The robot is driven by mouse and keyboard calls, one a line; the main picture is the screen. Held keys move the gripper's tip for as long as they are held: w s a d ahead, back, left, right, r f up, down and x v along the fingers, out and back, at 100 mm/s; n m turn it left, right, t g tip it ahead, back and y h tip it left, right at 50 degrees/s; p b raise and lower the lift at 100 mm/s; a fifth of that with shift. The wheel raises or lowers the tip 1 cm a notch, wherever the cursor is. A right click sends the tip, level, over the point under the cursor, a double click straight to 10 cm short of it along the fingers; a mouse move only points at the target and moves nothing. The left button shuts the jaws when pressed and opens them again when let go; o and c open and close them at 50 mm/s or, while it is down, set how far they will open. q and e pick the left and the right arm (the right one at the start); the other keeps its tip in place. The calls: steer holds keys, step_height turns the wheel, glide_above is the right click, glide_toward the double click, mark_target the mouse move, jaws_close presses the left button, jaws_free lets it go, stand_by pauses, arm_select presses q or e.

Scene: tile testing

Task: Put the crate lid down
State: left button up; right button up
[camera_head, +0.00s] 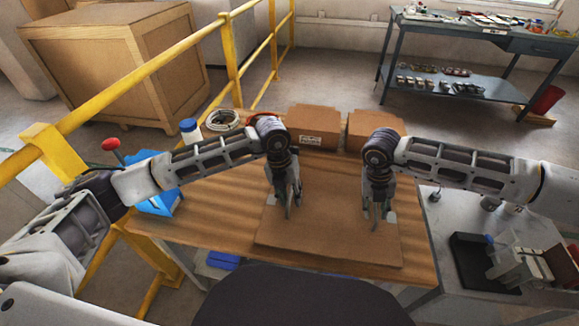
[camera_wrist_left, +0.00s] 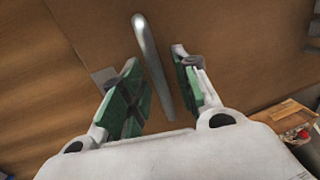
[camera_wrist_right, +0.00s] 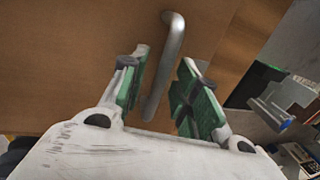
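The crate lid (camera_head: 330,225) is a flat brown board with two metal handles. It appears to lie flat on the wooden table (camera_head: 215,215), near the front edge. My left gripper (camera_head: 286,208) is over the lid's left handle. In the left wrist view the handle (camera_wrist_left: 153,62) stands between the open fingers, with a gap on both sides. My right gripper (camera_head: 375,218) is over the right handle. In the right wrist view that handle (camera_wrist_right: 163,70) stands between the open fingers, close to the left one. The lid's underside is hidden.
Two cardboard boxes (camera_head: 312,122) (camera_head: 376,127) stand at the table's back. A white bottle (camera_head: 190,130), a cable coil (camera_head: 222,120) and a blue bin (camera_head: 158,200) are at the left. A grey bench (camera_head: 450,210) adjoins on the right. A yellow railing (camera_head: 130,80) runs behind the left side.

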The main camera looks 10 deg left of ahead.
arm_select(q)
steer(key=shift+r, duration=0.1)
step_height(320, 180, up, 12)
steer(key=a, duration=0.2)
steer(key=shift+a+f, duration=0.15)
steer(key=shift+f, duration=0.05)
stand_by(0.5)
stand_by(0.3)
arm_select(e)
step_height(320, 180, up, 12)
steer(key=a, duration=0.2)
steer(key=shift+a, duration=0.2)
stand_by(0.3)
steer(key=shift+f, duration=0.1)
stand_by(0.4)
